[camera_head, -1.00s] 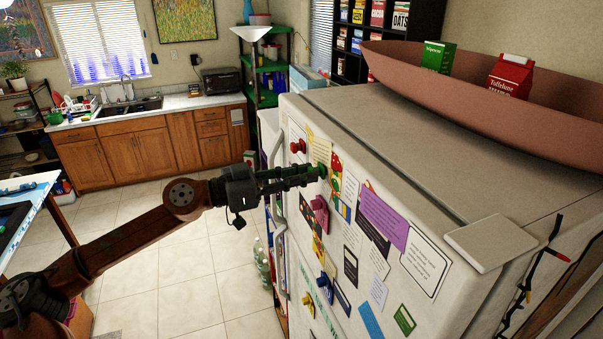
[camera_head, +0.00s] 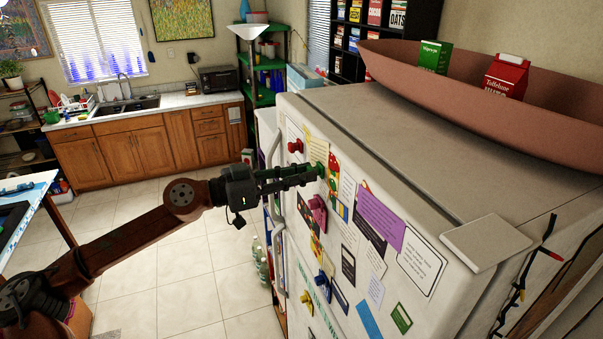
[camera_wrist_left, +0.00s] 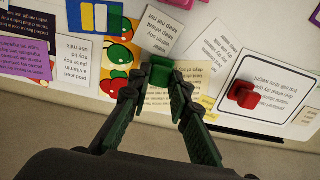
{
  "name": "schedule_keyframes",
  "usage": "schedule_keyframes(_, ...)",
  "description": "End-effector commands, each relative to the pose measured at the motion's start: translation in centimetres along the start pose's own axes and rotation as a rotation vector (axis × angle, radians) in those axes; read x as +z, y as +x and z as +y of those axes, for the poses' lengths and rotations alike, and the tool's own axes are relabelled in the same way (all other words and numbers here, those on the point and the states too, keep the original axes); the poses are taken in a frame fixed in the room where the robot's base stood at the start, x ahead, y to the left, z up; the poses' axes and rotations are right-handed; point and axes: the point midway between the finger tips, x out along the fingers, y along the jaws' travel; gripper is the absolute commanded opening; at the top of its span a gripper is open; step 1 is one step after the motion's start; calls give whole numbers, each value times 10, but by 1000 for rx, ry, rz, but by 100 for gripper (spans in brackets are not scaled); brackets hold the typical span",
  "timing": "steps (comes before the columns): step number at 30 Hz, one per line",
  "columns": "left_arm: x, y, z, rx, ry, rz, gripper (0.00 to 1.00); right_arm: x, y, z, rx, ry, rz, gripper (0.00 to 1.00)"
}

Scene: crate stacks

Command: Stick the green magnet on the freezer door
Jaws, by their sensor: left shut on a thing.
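My left gripper (camera_head: 314,171) reaches in from the left to the white freezer door. It is shut on the green magnet (camera_head: 320,169), which shows between the fingertips at the door's face. In the left wrist view the green magnet (camera_wrist_left: 159,73) sits between the two fingers of my left gripper (camera_wrist_left: 160,74), in front of the papers on the freezer door (camera_wrist_left: 45,103). I cannot tell whether the magnet touches the door. My right gripper is not in view.
A red magnet (camera_head: 295,146) is left of my gripper, also in the wrist view (camera_wrist_left: 241,94). A pink magnet (camera_head: 317,212) and a blue one (camera_head: 323,284) are lower. Papers crowd the door. A long brown bowl (camera_head: 450,95) sits on top.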

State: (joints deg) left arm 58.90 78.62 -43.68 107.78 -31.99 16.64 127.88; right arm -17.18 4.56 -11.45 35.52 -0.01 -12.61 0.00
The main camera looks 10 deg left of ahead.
Motion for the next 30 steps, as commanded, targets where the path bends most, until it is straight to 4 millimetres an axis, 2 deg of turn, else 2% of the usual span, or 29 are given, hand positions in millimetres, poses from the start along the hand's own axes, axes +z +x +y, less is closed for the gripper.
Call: schedule_keyframes(30, -1, 2, 0, -1, 0, 1, 4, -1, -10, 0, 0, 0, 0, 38)
